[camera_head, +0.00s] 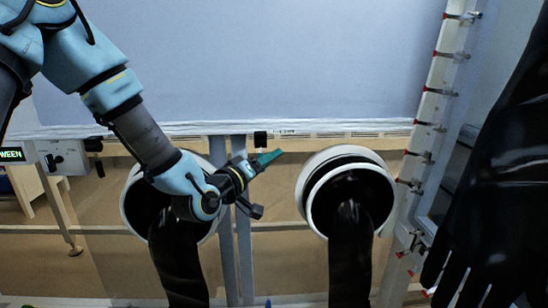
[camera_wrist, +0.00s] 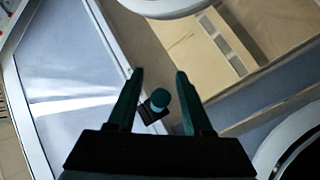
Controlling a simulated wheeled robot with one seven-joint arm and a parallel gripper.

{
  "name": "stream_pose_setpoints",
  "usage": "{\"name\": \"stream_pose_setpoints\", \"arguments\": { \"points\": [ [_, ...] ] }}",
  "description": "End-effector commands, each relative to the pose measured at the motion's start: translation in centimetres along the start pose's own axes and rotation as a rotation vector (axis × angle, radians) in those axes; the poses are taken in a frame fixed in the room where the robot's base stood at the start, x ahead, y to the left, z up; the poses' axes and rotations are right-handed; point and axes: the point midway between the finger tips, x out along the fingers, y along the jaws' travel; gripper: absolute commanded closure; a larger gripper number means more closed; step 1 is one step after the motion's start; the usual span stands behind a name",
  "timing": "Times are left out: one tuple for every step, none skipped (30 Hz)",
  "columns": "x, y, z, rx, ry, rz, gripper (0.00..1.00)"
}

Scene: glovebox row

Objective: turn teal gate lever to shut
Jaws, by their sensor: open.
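A teal rounded knob (camera_wrist: 159,98) on a small dark base shows in the wrist view; I take it for the teal gate lever. It lies between the two teal fingers of my gripper (camera_wrist: 160,74), seen from behind, with gaps to both sides. The fingers are apart and not closed on it. In the head view my gripper (camera_head: 274,155) is in front of the frame posts between the two round ports. The teal knob cannot be made out there. A small black block (camera_head: 260,138) shows just above the fingers; I cannot tell if it belongs to the lever.
Two white-rimmed ports with hanging black sleeves flank my gripper: the left port (camera_head: 128,205) and the right port (camera_head: 307,200). A white box with a black knob (camera_head: 66,158) is at far left. A white post with red-tipped fittings (camera_head: 432,110) and a large black glove (camera_head: 497,190) stand right.

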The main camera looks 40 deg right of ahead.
Motion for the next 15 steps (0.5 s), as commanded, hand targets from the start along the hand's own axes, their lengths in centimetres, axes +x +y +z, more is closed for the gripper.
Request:
{"name": "stream_pose_setpoints", "arguments": {
  "points": [
    [-0.04,0.0,-0.01,0.0,0.0,0.0,0.49],
    [-0.04,0.0,-0.01,0.0,0.0,0.0,0.49],
    [-0.04,0.0,-0.01,0.0,0.0,0.0,0.49],
    [-0.04,0.0,-0.01,0.0,0.0,0.0,0.49],
    [-0.04,0.0,-0.01,0.0,0.0,0.0,0.49],
    [-0.03,0.0,-0.01,0.0,0.0,0.0,0.49],
    [-0.03,0.0,-0.02,0.0,0.0,0.0,0.49],
    [-0.03,0.01,-0.02,0.0,0.0,0.0,0.5],
    [-0.02,0.01,-0.01,0.0,0.0,0.0,0.55],
    [-0.02,0.01,-0.02,0.0,0.001,0.0,0.58],
    [-0.02,0.01,-0.02,0.0,0.001,0.0,0.61],
    [-0.02,0.01,-0.02,0.0,0.001,0.0,0.66],
    [-0.02,0.01,-0.01,0.0,0.0,0.0,0.69],
    [-0.02,0.01,-0.02,0.0,0.0,0.0,0.73],
    [-0.02,0.01,-0.02,0.0,0.001,0.0,0.77]
  ]
}}
